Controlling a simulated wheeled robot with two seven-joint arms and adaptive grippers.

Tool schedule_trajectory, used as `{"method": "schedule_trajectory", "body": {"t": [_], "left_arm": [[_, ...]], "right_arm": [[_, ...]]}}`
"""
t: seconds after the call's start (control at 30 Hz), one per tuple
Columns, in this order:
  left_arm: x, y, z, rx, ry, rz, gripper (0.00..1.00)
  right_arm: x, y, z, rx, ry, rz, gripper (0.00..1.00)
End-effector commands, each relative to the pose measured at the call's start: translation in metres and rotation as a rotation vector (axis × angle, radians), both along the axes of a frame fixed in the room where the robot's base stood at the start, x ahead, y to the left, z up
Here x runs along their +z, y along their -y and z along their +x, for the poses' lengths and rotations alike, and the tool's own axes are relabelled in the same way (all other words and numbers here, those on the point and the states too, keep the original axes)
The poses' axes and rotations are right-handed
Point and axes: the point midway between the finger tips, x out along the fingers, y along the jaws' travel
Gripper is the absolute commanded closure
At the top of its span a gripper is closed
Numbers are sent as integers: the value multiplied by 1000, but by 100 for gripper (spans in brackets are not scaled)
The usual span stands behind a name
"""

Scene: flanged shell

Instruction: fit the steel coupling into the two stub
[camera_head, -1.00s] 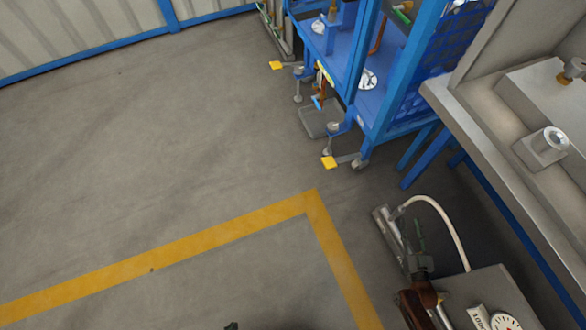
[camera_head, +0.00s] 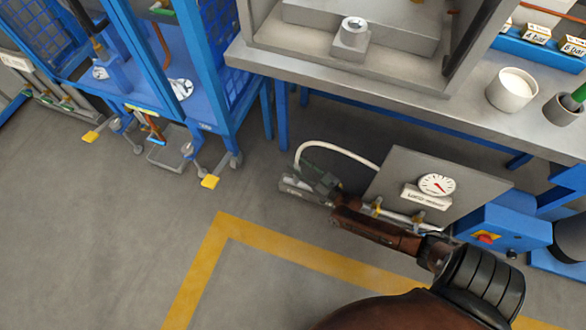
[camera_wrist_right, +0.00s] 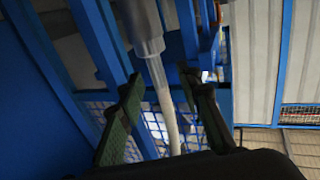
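My right gripper (camera_head: 324,186) is in the head view, left of the gauge panel. Its two green fingers stand apart in the right wrist view (camera_wrist_right: 163,82). A steel cylinder (camera_wrist_right: 140,28), possibly the coupling, is beyond the fingertips in that view, with a pale hose below it showing between the fingers. I see no clear grip on it. In the head view, a grey part (camera_head: 296,187) is beside the gripper, near the hose's lower end. A steel block with a round stub (camera_head: 352,35) stands on the bench; I cannot tell whether it is the two stub. My left gripper is out of view.
A gauge panel (camera_head: 400,165) is right of the gripper, below the steel bench (camera_head: 420,88). A white cup (camera_head: 512,89) and labelled parts (camera_head: 538,32) are at the bench's right. A blue trolley frame (camera_head: 222,70) stands left. Open floor lies at lower left.

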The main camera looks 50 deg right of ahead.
Motion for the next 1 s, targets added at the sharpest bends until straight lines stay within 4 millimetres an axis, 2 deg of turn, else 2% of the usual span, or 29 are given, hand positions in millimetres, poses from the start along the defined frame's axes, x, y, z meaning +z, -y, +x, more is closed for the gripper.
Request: {"method": "schedule_trajectory", "body": {"t": [0.1,0.33,0.8,1.0], "left_arm": [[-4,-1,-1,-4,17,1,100],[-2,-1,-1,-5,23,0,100],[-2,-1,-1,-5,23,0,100],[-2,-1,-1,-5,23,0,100]], "right_arm": [[-1,0,7,1,-2,0,68],[1,0,8,1,0,-1,68],[0,0,7,1,-1,-1,99],[0,0,7,1,-1,0,100]]}}
